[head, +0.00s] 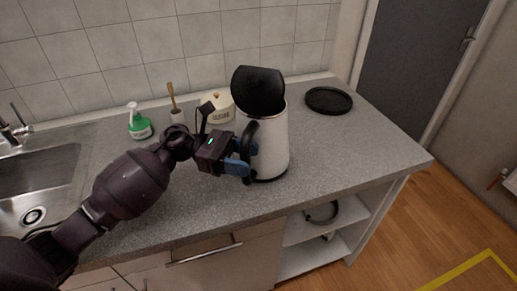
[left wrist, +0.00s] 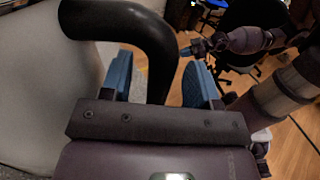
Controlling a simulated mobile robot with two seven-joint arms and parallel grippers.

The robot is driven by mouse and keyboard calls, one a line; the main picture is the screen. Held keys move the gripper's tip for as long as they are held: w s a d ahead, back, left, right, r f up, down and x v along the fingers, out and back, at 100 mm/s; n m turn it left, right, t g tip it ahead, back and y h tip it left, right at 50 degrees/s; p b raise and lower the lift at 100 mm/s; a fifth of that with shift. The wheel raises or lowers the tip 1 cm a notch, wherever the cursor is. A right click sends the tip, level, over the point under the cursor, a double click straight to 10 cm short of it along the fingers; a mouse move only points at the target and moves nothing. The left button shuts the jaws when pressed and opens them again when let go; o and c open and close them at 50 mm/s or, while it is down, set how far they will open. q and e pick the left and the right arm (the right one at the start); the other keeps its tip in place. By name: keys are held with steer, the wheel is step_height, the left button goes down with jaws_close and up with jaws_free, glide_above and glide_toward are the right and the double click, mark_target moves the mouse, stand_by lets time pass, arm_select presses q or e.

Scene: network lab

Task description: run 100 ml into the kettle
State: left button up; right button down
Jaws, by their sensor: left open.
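The white kettle (head: 275,140) stands upright on the grey counter with its black lid (head: 258,90) raised open. Its black handle (head: 249,150) faces my left arm. My left gripper (head: 245,160) is at the handle, its blue fingers open on either side of it. In the left wrist view the handle (left wrist: 150,40) passes down between the spread fingers of my left gripper (left wrist: 158,80), and the kettle's white body (left wrist: 35,85) is at the left. The tap (head: 12,128) is at the far left by the sink (head: 40,190). The kettle's inside is hidden. My right gripper (left wrist: 200,47) shows small in the left wrist view.
A black round base (head: 328,100) lies on the counter right of the kettle. A green and white spray bottle (head: 138,124), a brush (head: 174,105) and a white container (head: 219,107) stand near the wall. Clear counter lies in front of the kettle and to its right.

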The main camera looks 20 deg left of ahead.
arm_select(q)
steer(key=shift+d, duration=0.2)
jaws_close()
steer(key=shift+w, duration=0.1)
stand_by(0.5)
stand_by(0.5)
steer(key=shift+r, duration=0.15)
